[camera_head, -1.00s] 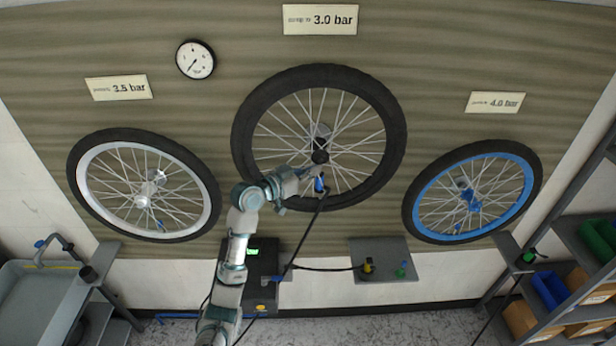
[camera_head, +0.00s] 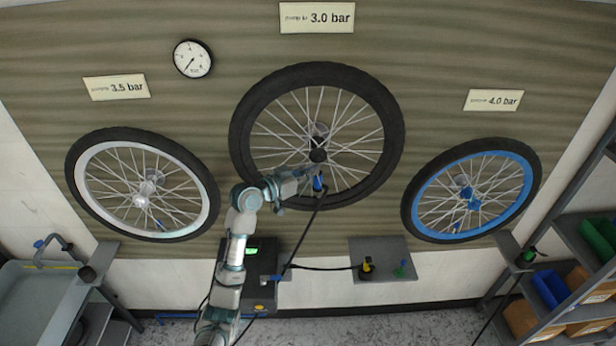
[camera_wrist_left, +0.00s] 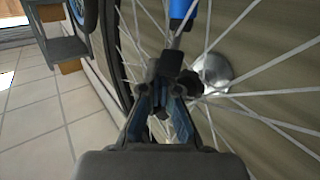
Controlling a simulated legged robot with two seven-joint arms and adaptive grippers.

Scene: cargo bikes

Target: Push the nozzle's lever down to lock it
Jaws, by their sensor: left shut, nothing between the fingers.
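The blue nozzle (camera_head: 318,184) sits at the lower inner rim of the middle black wheel (camera_head: 246,150), with a black hose hanging from it. In the left wrist view a blue part of the nozzle (camera_wrist_left: 182,9) shows at the top edge, above a short metal stem. Its lever cannot be told apart clearly. My left gripper (camera_head: 306,174) is just left of the nozzle in the head view. In the left wrist view its fingers (camera_wrist_left: 168,68) are shut and empty, below the blue part; whether they touch the nozzle cannot be told. My right gripper is not in view.
Spokes and the silver hub (camera_wrist_left: 212,74) lie close around my left gripper. A dark pump box (camera_head: 262,272) with a green display stands below the wheel. A grey shelf (camera_head: 382,260) holds yellow and green fittings. The hose (camera_head: 303,238) runs down from the nozzle.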

